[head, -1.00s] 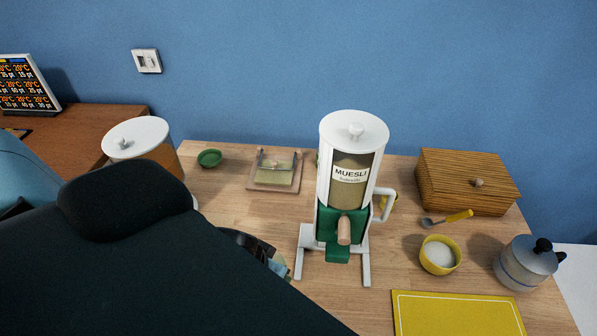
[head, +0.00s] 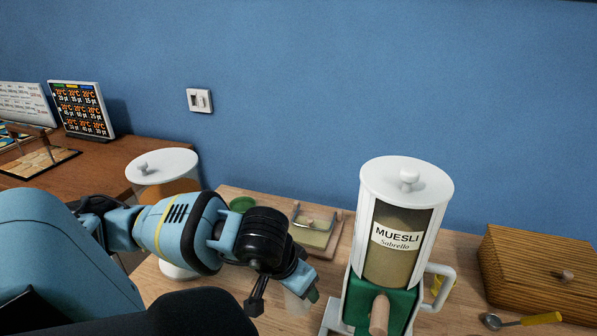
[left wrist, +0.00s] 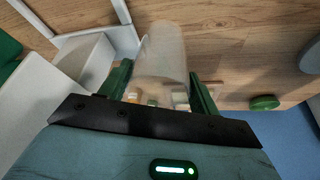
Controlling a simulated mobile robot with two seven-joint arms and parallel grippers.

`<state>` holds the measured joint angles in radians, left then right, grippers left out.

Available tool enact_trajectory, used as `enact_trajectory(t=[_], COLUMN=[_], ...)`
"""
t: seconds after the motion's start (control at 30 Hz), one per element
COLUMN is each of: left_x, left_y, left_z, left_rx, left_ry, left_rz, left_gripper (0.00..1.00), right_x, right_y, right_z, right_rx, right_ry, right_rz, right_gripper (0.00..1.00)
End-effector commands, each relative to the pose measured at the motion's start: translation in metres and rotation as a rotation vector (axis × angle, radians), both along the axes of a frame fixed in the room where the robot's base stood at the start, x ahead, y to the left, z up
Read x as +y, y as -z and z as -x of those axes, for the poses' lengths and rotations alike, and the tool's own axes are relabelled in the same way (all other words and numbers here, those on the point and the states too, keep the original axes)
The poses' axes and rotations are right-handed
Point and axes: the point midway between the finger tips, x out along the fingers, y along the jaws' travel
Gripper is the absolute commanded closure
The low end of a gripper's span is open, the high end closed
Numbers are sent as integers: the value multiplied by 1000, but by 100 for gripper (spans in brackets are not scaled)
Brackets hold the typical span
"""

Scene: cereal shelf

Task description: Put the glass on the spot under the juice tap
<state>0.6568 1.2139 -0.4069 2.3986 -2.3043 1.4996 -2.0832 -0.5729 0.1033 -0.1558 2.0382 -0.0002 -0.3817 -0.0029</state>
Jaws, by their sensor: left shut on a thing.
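My left gripper (head: 298,284) is shut on a clear glass (head: 294,303), just left of the muesli dispenser (head: 398,240) in the head view. In the left wrist view the translucent glass (left wrist: 163,50) stands between the green fingertips of the left gripper (left wrist: 162,88). The juice dispenser (head: 163,172), with a white lid and orange contents, stands at the left behind my arm. My arm hides its lower part, and the tap and the spot under it cannot be made out. My right gripper is not in view.
A green bowl (head: 242,204) and a covered butter dish (head: 314,229) stand behind my left gripper. A wooden box (head: 530,268) and a spoon (head: 525,320) lie to the right.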

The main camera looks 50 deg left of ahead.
Motion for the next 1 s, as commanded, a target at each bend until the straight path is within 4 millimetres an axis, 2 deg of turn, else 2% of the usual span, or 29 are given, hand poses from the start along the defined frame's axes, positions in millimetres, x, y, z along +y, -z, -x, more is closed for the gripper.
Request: enact_trajectory(t=[0.17, 0.3, 0.4, 0.87, 0.9, 1.0], left_x=[7, 5, 5, 5, 5, 5], left_y=[0, 24, 33, 41, 40, 40], left_z=[-8, -6, -6, -6, -6, -6], left_rx=[-1, 4, 1, 1, 1, 1], left_ry=[-3, -1, -1, 1, 0, 0], left_rz=[0, 2, 1, -1, 0, 0], left_gripper=[65, 65, 65, 65, 33, 19], right_x=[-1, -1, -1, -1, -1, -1], right_y=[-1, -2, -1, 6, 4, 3], right_z=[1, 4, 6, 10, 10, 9], right_rx=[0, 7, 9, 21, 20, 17], right_ry=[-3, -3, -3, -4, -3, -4], right_rz=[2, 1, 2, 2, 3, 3], right_gripper=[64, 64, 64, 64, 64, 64])
